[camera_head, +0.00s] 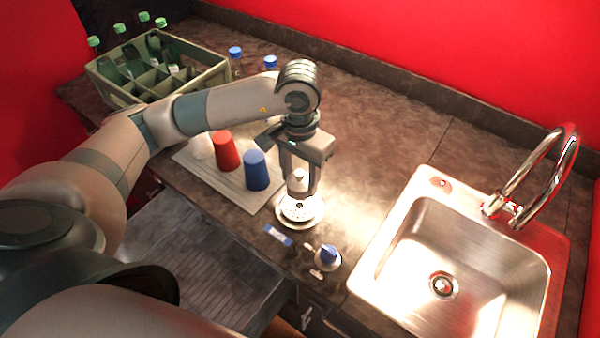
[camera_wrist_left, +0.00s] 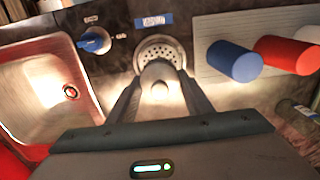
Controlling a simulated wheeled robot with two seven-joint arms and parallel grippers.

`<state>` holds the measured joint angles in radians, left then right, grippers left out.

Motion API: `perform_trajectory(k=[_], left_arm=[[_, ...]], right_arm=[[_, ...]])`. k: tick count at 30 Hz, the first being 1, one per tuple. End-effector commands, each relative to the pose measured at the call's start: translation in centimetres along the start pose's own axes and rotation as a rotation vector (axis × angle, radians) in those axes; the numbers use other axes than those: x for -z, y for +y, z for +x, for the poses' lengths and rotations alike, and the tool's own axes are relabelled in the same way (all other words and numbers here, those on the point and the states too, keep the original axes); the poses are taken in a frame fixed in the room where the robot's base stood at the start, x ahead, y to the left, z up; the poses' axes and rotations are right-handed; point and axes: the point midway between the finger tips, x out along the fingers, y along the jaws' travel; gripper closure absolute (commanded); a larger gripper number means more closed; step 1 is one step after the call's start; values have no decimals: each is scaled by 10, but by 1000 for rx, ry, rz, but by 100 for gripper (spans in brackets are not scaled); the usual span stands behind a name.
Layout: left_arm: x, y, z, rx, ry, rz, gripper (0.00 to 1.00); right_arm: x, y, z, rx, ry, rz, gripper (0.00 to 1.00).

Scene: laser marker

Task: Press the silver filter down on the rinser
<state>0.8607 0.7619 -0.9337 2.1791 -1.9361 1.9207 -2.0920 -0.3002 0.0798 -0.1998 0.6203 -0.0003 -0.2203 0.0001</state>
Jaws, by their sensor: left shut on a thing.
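The silver filter (camera_head: 298,181) is between the fingers of my left gripper (camera_head: 299,190), which is shut on it and points straight down. The filter also shows in the left wrist view (camera_wrist_left: 158,76) between the two fingertips. The rinser (camera_head: 302,212) is a round, perforated metal disc set in the counter. It lies directly under the gripper and also shows in the left wrist view (camera_wrist_left: 160,45). I cannot tell whether the filter touches the rinser. My right gripper is not in view.
A blue-marked knob (camera_head: 327,257) and a small blue label (camera_head: 278,235) are near the counter's front edge. A steel sink (camera_head: 455,265) with a tap (camera_head: 545,175) is at right. Red (camera_head: 226,151) and blue cups (camera_head: 256,170) stand on a mat at left. A bottle crate (camera_head: 160,70) is behind.

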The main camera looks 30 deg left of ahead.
Motion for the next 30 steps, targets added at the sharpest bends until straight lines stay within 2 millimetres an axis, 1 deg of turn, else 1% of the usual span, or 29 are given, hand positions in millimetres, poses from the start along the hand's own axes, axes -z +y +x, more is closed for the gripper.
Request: perform_trajectory(k=[14, 15, 21, 30], left_arm=[[-1, 0, 40, 1, -1, 1, 78], [0, 0, 45, 1, 2, 1, 78], [0, 0, 55, 0, 1, 1, 78], [0, 0, 59, 0, 1, 1, 78]], right_arm=[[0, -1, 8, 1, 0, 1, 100], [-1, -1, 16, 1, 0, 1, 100], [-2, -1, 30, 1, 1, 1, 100], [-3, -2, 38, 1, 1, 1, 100]])
